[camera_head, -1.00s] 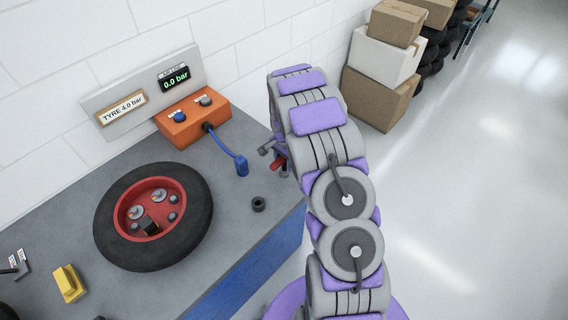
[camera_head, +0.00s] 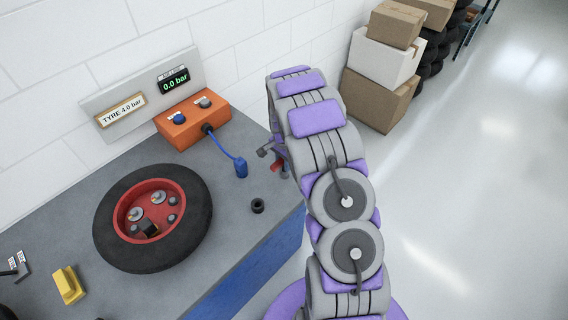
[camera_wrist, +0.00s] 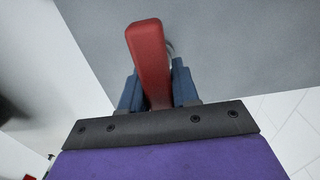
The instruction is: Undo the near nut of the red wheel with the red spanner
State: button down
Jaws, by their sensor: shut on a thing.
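The red wheel (camera_head: 186,245) lies flat on the grey bench, a black tyre around a red rim. Several nuts or studs show in the rim, two with silver washers. A dark square block stands at the rim's near side; I cannot tell which part is the near nut. My gripper (camera_wrist: 156,92) is shut on the red spanner (camera_wrist: 147,50), whose red handle stands between the blue-grey fingers in the wrist view. In the head view the spanner (camera_head: 277,164) shows as a small red piece by the bench's right end, well right of the wheel. Its working end is hidden.
An orange box (camera_head: 184,124) has a blue hose ending in a blue connector (camera_head: 241,168). A small dark ring (camera_head: 258,205) lies near the bench's right edge. A yellow block (camera_head: 68,284) lies left of the wheel. Cartons (camera_head: 384,60) stand on the floor at the back.

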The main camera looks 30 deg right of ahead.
jog(key=shift+a, duration=0.1)
jog(key=shift+r, duration=0.25)
notch_tip(320, 180, up, 3)
jog(key=shift+f+p, duration=0.1)
jog(key=shift+p, duration=0.4)
jog(key=shift+s+a+r, duration=0.1)
jog(key=shift+s+r, duration=0.1)
jog(key=shift+r, duration=0.05)
jog(key=s+a+p, duration=0.1)
jog(key=s+a, duration=0.2)
jog(key=s, duration=0.4)
jog(key=s+a+r+p, duration=0.1)
jog(key=s+a, duration=0.2)
jog(key=s, duration=0.4)
jog(key=shift+a, duration=0.35)
jog(key=shift+s, duration=0.1)
jog(key=c, duration=1.4)
grip_release()
grip_shut()
jog(key=shift+r, duration=0.1)
